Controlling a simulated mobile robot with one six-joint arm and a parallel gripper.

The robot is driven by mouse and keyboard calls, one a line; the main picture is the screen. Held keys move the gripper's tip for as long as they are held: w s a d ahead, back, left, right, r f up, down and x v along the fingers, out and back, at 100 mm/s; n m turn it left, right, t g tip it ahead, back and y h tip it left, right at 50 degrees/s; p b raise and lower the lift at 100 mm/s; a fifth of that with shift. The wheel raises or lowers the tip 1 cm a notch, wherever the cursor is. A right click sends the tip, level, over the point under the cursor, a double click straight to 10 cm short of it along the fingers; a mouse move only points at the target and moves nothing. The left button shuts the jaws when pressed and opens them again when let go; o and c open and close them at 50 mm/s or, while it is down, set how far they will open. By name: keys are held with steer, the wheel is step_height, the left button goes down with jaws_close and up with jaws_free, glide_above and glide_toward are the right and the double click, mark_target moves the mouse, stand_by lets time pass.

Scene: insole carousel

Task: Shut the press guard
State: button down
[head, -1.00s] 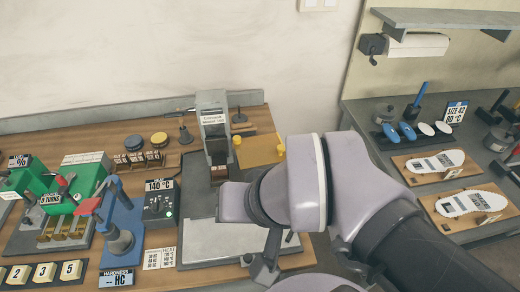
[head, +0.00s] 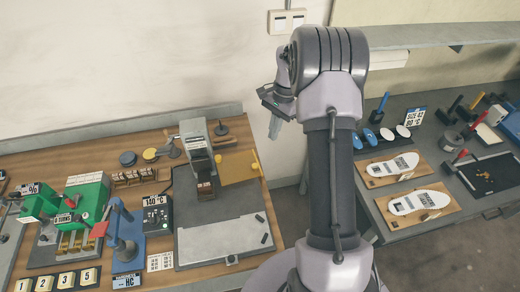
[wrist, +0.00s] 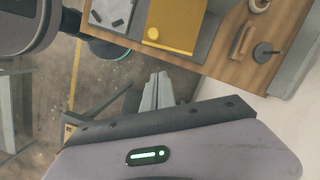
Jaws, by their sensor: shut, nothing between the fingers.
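The press (head: 196,146) is a grey upright unit with a dark head, at the back of the wooden bench.
A grey plate (head: 220,243) lies in front of the press, with small dark pieces on its right. The heater box (head: 158,215) stands left of it. A second bench (head: 470,208) with insoles is on the right. A floor gap separates the benches.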

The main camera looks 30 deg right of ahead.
glide_toward(259, 168)
step_height(259, 168, down, 4)
steer(key=d, duration=0.3)
steer(key=a+b, duration=0.1)
steer(key=a, duration=0.3)
steer(key=shift+s+f, duration=0.1)
steer(key=shift+f, duration=0.05)
